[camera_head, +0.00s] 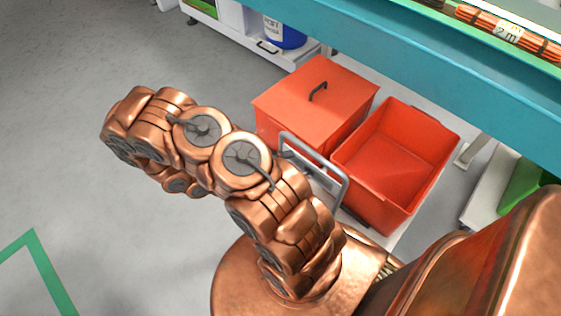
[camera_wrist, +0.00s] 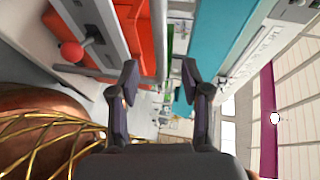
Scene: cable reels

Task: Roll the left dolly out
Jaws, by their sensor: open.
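The dolly at the picture's left in the head view is a low white platform (camera_head: 249,41) with a small grey handle (camera_head: 268,47) on its front. It carries a blue bucket (camera_head: 286,33) and a green and white container, cut off by the top edge. My gripper (camera_wrist: 161,78) shows only in the wrist view, its two dark fingers apart with nothing between them. My arm hides the gripper in the head view.
A middle dolly holds a lidded red box (camera_head: 305,105) and an open red bin (camera_head: 390,165), with a grey loop handle (camera_head: 340,182) in front. A green bin (camera_head: 525,185) stands farther right. A teal bench beam (camera_head: 400,60) overhangs them. Floor at left is clear.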

